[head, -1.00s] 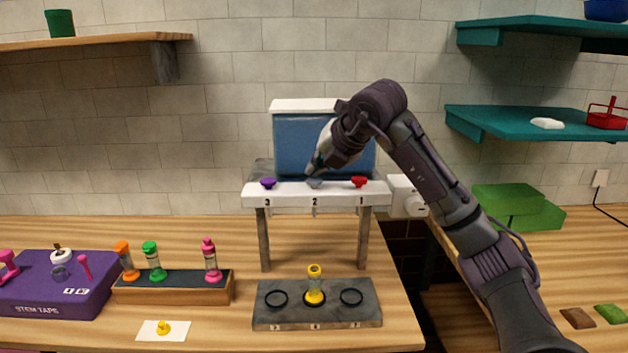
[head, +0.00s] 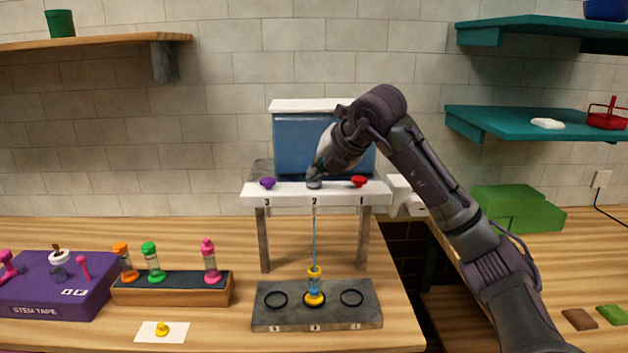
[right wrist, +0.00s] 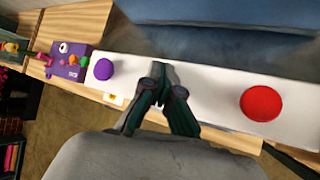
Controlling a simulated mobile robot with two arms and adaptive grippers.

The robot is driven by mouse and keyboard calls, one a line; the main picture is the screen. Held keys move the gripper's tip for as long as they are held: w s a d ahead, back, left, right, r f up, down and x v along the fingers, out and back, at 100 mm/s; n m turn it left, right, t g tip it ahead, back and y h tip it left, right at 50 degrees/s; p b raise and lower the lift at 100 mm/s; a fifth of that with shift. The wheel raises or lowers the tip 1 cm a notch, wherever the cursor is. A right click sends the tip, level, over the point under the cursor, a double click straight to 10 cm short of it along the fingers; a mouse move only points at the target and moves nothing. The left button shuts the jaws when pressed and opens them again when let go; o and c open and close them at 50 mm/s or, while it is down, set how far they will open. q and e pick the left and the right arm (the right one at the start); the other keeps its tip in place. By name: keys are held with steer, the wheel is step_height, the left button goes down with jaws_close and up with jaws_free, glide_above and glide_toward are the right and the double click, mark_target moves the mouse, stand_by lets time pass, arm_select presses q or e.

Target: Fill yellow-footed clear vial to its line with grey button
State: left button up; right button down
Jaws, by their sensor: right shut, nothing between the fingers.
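The yellow-footed clear vial (head: 314,284) stands upright on the middle ring of the grey base plate (head: 270,318). A thin blue stream (head: 314,235) falls into it from the dispenser shelf, and blue liquid shows low inside. Its line is too small to make out. The grey button (head: 314,184) is at position 2 on the white shelf (head: 335,197). My right gripper (head: 315,174) is shut and empty, its tips down on the grey button. In the right wrist view the shut fingers (right wrist: 160,96) hide the button. My left gripper is not in view.
A purple button (head: 268,183) and a red button (head: 359,181) flank the grey one. A rack (head: 175,291) with several coloured vials stands left, beside a purple stem tape box (head: 50,284). A yellow stopper (head: 163,329) lies on a white card.

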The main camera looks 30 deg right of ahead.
mark_target(316, 183)
steer(key=shift+r+p, duration=0.85)
steer(key=shift+r, duration=0.15)
step_height(316, 183, up, 5)
steer(key=p, duration=0.4)
stand_by(2.5)
